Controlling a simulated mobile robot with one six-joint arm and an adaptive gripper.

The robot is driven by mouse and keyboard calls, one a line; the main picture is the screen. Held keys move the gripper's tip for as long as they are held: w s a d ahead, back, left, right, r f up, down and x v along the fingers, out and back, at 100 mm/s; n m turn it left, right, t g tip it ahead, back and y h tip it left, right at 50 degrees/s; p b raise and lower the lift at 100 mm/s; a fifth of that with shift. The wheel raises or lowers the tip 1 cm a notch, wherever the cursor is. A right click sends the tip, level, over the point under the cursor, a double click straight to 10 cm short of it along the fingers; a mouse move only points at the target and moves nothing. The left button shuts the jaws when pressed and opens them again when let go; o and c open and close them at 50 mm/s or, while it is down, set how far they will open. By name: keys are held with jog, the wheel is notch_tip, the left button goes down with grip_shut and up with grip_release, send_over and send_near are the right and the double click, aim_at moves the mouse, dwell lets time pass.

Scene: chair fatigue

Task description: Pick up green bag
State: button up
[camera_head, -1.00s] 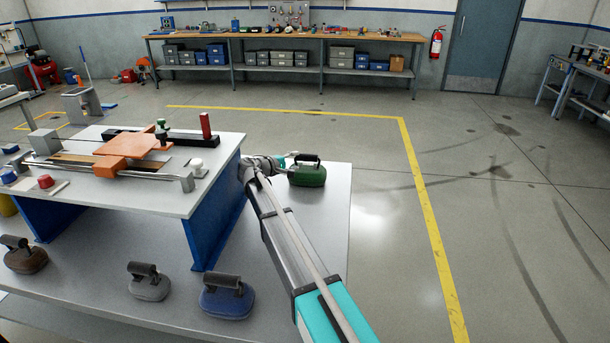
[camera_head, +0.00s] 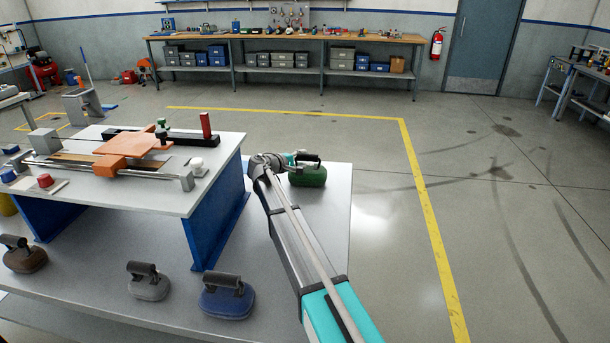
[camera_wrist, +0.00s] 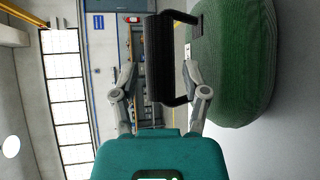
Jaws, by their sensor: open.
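The green bag (camera_head: 308,176) sits on the grey table (camera_head: 335,215) near its far right corner, with its black handle upright on top. In the wrist view the green bag (camera_wrist: 232,60) fills the right side, and its black handle (camera_wrist: 167,58) lies between the fingers. My gripper (camera_wrist: 158,80) is open, with one finger on each side of the handle. I cannot tell whether either finger touches it. In the head view my gripper is at the bag's left side, partly hidden behind my own wrist.
A raised white platform (camera_head: 215,150) with blue supports (camera_head: 218,225) stands left of my arm. Blue (camera_head: 228,300), grey (camera_head: 148,284) and brown (camera_head: 24,256) bags lie along the table's front. Open floor lies to the right.

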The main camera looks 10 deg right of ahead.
jog(key=shift+b+x, duration=0.3)
jog(key=shift+x, duration=1.6)
jog(key=shift+w+a, duration=0.1)
jog(key=shift+r, duration=0.1)
grip_shut()
